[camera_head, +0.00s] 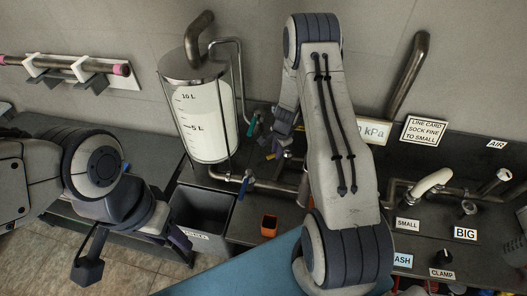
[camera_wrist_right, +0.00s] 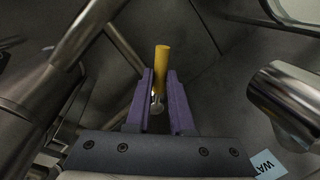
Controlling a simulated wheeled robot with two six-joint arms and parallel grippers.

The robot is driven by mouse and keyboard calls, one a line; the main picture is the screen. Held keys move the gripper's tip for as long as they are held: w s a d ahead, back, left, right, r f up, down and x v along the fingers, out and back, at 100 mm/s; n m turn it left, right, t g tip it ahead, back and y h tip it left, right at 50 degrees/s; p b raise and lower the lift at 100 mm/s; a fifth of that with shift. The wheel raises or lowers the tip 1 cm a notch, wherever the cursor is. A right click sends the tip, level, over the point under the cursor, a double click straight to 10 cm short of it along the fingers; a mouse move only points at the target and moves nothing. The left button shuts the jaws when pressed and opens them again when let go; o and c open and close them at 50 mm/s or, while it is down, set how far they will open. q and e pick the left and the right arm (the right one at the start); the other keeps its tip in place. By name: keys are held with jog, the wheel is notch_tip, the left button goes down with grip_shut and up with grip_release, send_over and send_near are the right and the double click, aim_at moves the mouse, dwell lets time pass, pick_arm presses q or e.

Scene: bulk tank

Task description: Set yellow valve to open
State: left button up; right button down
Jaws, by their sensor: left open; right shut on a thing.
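The yellow valve's handle (camera_wrist_right: 161,60) stands between the purple fingers of my right gripper (camera_wrist_right: 161,85) in the right wrist view. That gripper is shut on it. In the head view, my right gripper (camera_head: 280,143) is at the pipes right of the tank, and only a small bit of yellow (camera_head: 287,154) shows below it. The valve body is mostly hidden there by my right arm. My left gripper (camera_head: 134,255) is open and empty at the lower left, in front of the bench.
The clear tank (camera_head: 208,120) with white liquid stands left of my right gripper. A blue-handled valve (camera_head: 246,184) and a teal handle (camera_head: 253,124) are near. A grey bin (camera_head: 203,207) and an orange cup (camera_head: 269,225) are below. Metal pipes crowd the right gripper.

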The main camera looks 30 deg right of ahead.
jog(key=shift+w+d, duration=0.1)
dwell(0.4)
jog(key=c, duration=0.8)
grip_release()
jog(key=shift+r, duration=0.1)
jog(key=r, duration=0.3)
jog(key=s+r, duration=0.1)
jog(key=r, duration=0.2)
jog(key=s+r, duration=0.1)
jog(key=r, duration=0.3)
jog(key=shift+s+r, duration=0.1)
jog(key=shift+s, duration=0.05)
